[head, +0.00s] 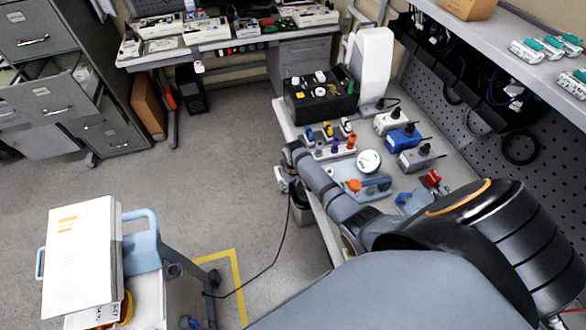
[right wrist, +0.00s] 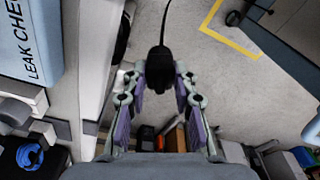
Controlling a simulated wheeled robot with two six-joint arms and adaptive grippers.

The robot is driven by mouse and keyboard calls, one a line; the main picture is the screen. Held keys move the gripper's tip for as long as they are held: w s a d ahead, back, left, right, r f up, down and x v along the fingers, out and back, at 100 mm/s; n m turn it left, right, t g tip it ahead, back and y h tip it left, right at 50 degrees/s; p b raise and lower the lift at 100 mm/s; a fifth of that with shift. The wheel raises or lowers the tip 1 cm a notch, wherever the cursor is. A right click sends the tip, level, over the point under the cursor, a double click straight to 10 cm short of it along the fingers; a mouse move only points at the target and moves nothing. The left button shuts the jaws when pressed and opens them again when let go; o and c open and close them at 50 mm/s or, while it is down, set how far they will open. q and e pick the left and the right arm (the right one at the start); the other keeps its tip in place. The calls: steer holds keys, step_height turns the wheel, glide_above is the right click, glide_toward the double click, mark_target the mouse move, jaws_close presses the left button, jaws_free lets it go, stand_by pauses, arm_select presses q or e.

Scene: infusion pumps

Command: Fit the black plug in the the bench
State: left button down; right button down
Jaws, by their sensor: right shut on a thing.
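My right gripper (right wrist: 162,80) is shut on the black plug (right wrist: 160,66) in the right wrist view, with its purple-padded fingers on either side. A black cable rises from the plug to the top edge. In the head view my right gripper (head: 284,178) is beyond the front edge of the bench (head: 285,122), over the floor side, and its forearm crosses the bench top. The plug is too small to make out there. A black cable (head: 275,255) hangs from near the gripper down to the floor. No socket can be made out. My left gripper is out of view.
On the bench stand a black box (head: 319,100), a white upright unit (head: 371,62), a blue pump (head: 402,138) and a light blue leak checker (right wrist: 28,40). A trolley (head: 146,252) with a white binder stands at lower left. The floor between is mostly clear.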

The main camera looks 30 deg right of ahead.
steer(key=w+d+b, duration=0.2)
steer(key=w+b, duration=0.5)
steer(key=b, duration=0.2)
steer(key=w+d+b, duration=0.3)
steer(key=w+b, duration=0.5)
steer(key=b, duration=0.2)
steer(key=shift+a+f+b, duration=0.15)
steer(key=shift+f+b, duration=1.7)
steer(key=shift+f, duration=0.7)
steer(key=shift+f+b, duration=1.05)
steer(key=shift+f, duration=0.45)
steer(key=c, duration=1)
jaws_free()
steer(key=shift+s, duration=0.1)
steer(key=shift+r, duration=0.1)
